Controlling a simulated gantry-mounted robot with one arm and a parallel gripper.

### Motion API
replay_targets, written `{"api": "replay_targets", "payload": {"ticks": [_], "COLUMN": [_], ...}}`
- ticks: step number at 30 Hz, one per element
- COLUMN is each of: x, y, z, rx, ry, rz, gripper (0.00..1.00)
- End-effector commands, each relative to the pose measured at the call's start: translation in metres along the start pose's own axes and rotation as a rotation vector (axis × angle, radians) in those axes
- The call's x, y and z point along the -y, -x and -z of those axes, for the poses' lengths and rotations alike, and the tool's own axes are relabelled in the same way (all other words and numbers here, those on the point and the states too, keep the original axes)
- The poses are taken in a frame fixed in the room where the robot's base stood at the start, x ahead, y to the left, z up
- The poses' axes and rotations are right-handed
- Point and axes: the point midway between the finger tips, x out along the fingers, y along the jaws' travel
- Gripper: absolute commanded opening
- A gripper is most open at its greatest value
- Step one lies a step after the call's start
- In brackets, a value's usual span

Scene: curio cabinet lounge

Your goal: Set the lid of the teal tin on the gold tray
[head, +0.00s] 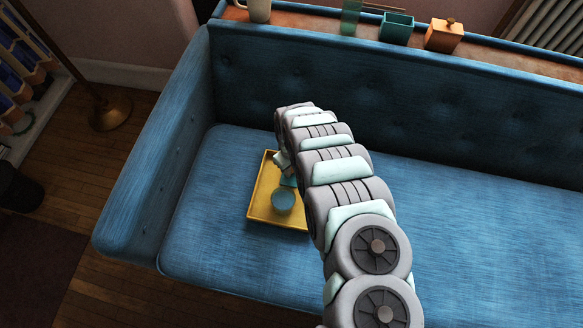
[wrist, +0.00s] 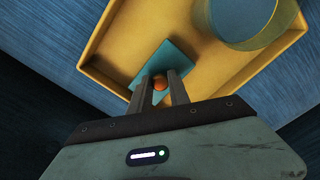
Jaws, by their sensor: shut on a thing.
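The teal lid (wrist: 165,60) is a flat square plate with an orange knob (wrist: 161,84). My gripper (wrist: 162,86) is shut on the knob, one finger on each side. The lid is over the gold tray (wrist: 150,25), near one edge; I cannot tell whether it touches the tray floor. In the head view a bit of the lid (head: 289,182) shows beside my arm, over the gold tray (head: 262,182) on the sofa seat. The teal tin (head: 397,30) stands open on the ledge behind the sofa.
A round blue container (head: 283,200) stands in the tray, close to the lid; it also shows in the wrist view (wrist: 240,20). An orange box (head: 443,36), a green glass (head: 351,17) and a pale mug (head: 260,10) stand on the ledge. The right seat is clear.

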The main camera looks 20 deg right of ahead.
Motion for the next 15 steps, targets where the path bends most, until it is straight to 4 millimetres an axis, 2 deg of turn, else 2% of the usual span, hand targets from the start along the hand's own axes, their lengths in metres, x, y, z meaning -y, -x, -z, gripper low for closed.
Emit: {"api": "replay_targets", "payload": {"ticks": [2,3,10,15], "x": [0.0008,0.0005,0.0003,0.0003], "y": [-0.0035,-0.0025,-0.0022,-0.0023], "z": [-0.0001,-0.0002,-0.0003,-0.0004], "rx": [0.001,0.001,0.001,0.001], "ry": [0.000,0.000,0.000,0.000], "rz": [0.001,0.001,0.001,0.001], "gripper": [0.00,0.26,0.44,0.44]}}
